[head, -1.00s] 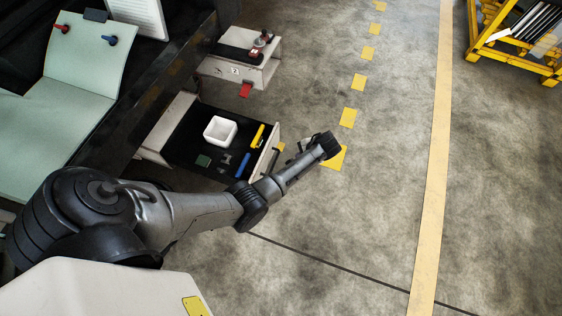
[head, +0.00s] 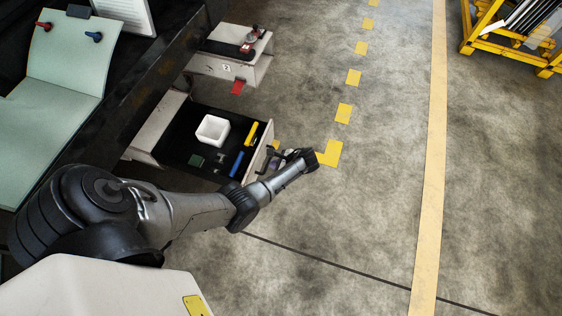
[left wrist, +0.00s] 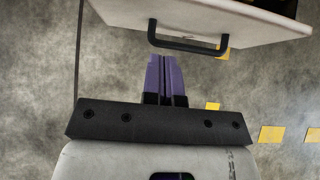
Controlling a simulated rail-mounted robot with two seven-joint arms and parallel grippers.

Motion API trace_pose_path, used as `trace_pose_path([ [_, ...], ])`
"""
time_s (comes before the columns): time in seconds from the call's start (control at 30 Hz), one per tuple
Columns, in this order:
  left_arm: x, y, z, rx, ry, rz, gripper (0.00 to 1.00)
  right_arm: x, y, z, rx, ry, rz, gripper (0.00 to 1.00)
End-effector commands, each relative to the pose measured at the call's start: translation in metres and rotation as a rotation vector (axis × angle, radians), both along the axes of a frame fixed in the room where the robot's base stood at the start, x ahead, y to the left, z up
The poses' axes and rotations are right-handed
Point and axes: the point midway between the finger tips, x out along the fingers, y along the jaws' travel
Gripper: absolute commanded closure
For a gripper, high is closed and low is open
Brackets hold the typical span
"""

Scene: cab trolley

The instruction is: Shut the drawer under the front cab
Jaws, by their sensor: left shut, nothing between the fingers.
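The drawer (head: 170,157) stands pulled out under the bench at the left, with a black inside and an off-white front. Its front panel (left wrist: 255,27) crosses the top of the left wrist view, with a black bar handle (left wrist: 185,46) on it. My left gripper (head: 273,160) is outside the drawer, close to its front. In the left wrist view its purple fingers (left wrist: 163,60) are shut and empty, pointing at the front just below the handle in the picture. Whether they touch is unclear. My right gripper is not in view.
The drawer holds a white open box (head: 212,130), a yellow tool (head: 251,134) and a blue tool (head: 237,164). A second unit marked 2 (head: 228,68) projects farther back, with a red tag (head: 237,87). Floor to the right is clear up to a yellow rack (head: 490,45).

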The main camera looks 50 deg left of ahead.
Motion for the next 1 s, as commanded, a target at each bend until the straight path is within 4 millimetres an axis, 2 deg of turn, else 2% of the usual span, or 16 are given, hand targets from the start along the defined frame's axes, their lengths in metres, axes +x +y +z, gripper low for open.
trace_pose_path([
  [0.03, -0.005, 0.006, -0.014, 0.001, 0.000, 0.001, 1.00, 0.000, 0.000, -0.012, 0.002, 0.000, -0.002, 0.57],
  [0.23, -0.019, 0.027, -0.037, 0.002, -0.001, 0.001, 1.00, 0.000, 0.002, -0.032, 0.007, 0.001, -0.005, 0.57],
  [0.6, -0.038, 0.054, -0.031, 0.000, -0.002, 0.001, 1.00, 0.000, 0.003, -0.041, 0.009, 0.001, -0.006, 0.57],
  [1.0, -0.040, 0.057, -0.030, 0.000, -0.001, -0.001, 1.00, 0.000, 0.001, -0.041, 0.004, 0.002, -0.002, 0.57],
])
